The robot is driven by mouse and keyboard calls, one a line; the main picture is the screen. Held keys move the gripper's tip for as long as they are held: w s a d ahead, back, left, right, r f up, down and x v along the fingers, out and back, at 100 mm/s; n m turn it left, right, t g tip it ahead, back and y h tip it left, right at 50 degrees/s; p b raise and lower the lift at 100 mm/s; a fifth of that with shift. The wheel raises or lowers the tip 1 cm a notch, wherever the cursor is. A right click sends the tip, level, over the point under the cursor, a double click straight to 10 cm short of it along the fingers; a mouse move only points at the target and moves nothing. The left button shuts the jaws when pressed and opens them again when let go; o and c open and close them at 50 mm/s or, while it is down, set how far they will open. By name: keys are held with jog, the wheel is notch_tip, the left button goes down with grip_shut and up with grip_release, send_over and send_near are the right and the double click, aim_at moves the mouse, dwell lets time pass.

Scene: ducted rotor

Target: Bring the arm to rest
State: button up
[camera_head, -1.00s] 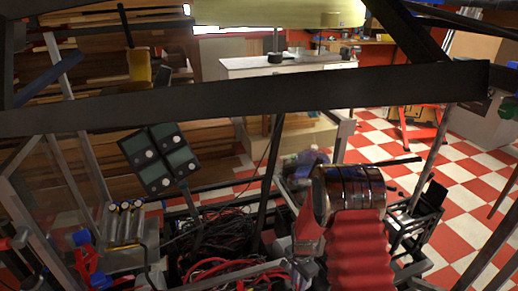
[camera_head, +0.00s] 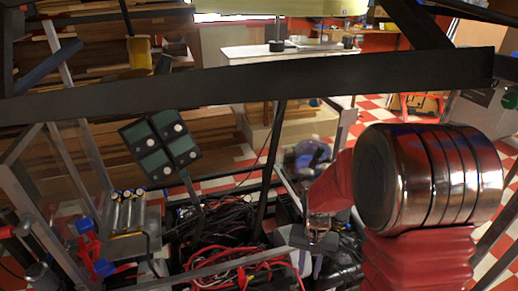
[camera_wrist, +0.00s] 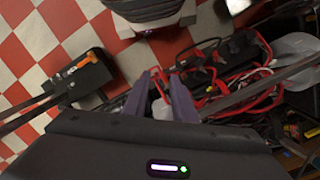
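My arm shows on the right of the head view as a shiny metal joint (camera_head: 425,180) with red sleeves below and beside it. My gripper (camera_wrist: 160,78) has two dark purple fingers in the wrist view. They stand apart, with cables and a small pale thing seen in the gap. I see nothing clamped between them. In the head view my gripper is small and low, among the frame bars and cables, partly hidden by the arm's sleeve.
A dark frame bar (camera_head: 250,80) crosses the head view close in front. Tangled red and black cables (camera_head: 240,255) lie below, left of my arm. A tilted dark panel with pale discs (camera_head: 160,148) stands left of centre. A white-topped bench (camera_head: 285,52) stands behind.

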jog(key=s+r+n+t, duration=0.2)
jog(key=s+r, duration=0.5)
jog(key=r, duration=0.6)
jog(key=s+r+n+t, duration=0.1)
jog(key=s+r+t, duration=0.4)
jog(key=r, duration=0.8)
jog(key=s, duration=0.3)
jog(key=shift+d+r+n, duration=0.35)
jog(key=shift+d+n, duration=0.05)
